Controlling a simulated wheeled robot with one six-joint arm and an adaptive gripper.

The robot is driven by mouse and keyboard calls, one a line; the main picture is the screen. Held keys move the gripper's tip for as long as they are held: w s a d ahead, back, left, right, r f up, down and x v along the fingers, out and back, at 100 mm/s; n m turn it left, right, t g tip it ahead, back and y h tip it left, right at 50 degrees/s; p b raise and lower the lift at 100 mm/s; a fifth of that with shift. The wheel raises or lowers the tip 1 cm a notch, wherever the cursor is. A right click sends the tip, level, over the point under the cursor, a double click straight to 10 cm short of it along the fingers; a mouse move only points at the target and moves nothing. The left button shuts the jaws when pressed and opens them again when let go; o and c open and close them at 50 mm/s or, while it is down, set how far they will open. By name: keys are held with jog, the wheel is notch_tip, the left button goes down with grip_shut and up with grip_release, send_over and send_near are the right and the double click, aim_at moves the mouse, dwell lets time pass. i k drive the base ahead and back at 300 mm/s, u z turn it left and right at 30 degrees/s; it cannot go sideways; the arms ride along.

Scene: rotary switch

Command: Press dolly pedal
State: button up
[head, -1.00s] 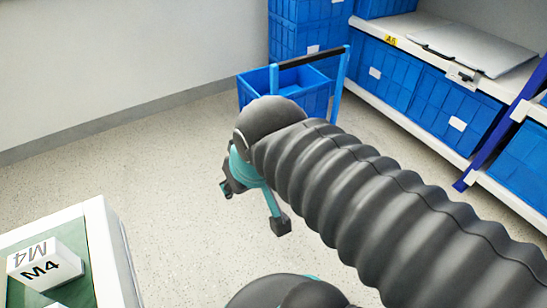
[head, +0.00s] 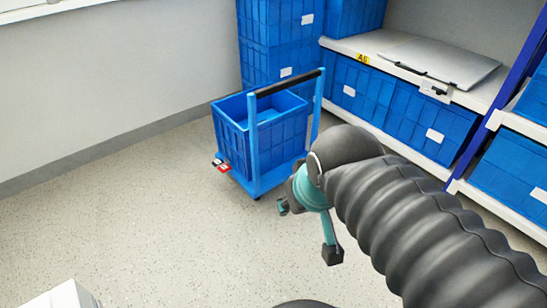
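The blue dolly (head: 262,182) stands on the floor in the head view, left of my arm, with a blue crate (head: 232,140) on it and a black handle bar (head: 288,82) above. A small red pedal (head: 224,168) with a white part beside it sticks out at the dolly's lower left corner. My gripper (head: 308,222) is teal and dark, right of the dolly in the picture and apart from the pedal.
Blue bins (head: 276,45) are stacked behind the dolly. A shelf (head: 400,66) with blue bins and a silver case (head: 440,62) stands at the right. A white surface corner (head: 62,296) shows at the lower left. The floor (head: 140,225) left of the dolly is clear.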

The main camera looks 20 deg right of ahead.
aim_at(222, 166)
jog(key=z, duration=0.25)
jog(key=i, duration=1.05)
jog(key=u, duration=0.45)
